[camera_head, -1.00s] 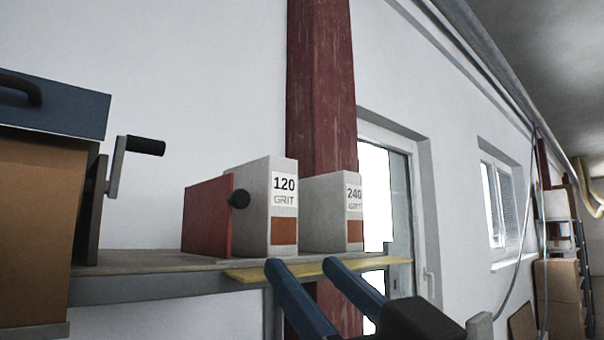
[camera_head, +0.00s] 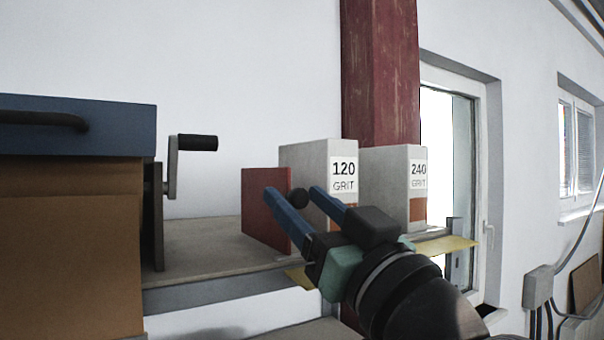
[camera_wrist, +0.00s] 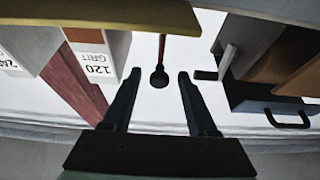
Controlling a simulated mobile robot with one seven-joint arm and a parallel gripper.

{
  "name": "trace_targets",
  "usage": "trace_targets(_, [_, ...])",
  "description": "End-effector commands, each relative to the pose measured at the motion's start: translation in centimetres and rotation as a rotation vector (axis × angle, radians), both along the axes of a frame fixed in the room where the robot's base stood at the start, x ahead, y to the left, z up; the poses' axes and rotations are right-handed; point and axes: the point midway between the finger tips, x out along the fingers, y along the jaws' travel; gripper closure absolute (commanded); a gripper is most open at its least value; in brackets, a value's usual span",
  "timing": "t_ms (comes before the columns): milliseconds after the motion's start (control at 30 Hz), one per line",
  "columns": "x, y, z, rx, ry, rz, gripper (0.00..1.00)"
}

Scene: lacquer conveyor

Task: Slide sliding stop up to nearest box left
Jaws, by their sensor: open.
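The sliding stop is an upright red panel (camera_head: 263,208) with a black round knob (camera_head: 299,198), standing on the shelf left of the grey 120 GRIT box (camera_head: 343,183). The grey 240 GRIT box (camera_head: 417,177) stands to the right of that box. My gripper (camera_head: 293,191) is open, its two blue fingers on either side of the knob. In the wrist view the knob (camera_wrist: 159,77) lies between the fingertips, apart from both. There the stop's thin red edge (camera_wrist: 162,47) shows a gap to the 120 GRIT box (camera_wrist: 97,62).
A brown and blue-topped box (camera_head: 75,230) with a crank handle (camera_head: 195,143) stands at the left end of the shelf (camera_head: 200,245). Bare shelf lies between it and the stop. A yellow strip (camera_head: 445,245) runs along the front edge. A red post (camera_head: 380,75) stands behind the boxes.

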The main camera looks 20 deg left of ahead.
Motion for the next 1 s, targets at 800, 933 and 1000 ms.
trace_targets(800, [0.60,0.80,0.36,-0.001,-0.001,0.000,1.00])
trace_targets(933, [0.60,0.80,0.36,-0.001,-0.001,0.000,1.00])
trace_targets(1000, [0.60,0.79,0.37,-0.001,-0.001,0.000,1.00])
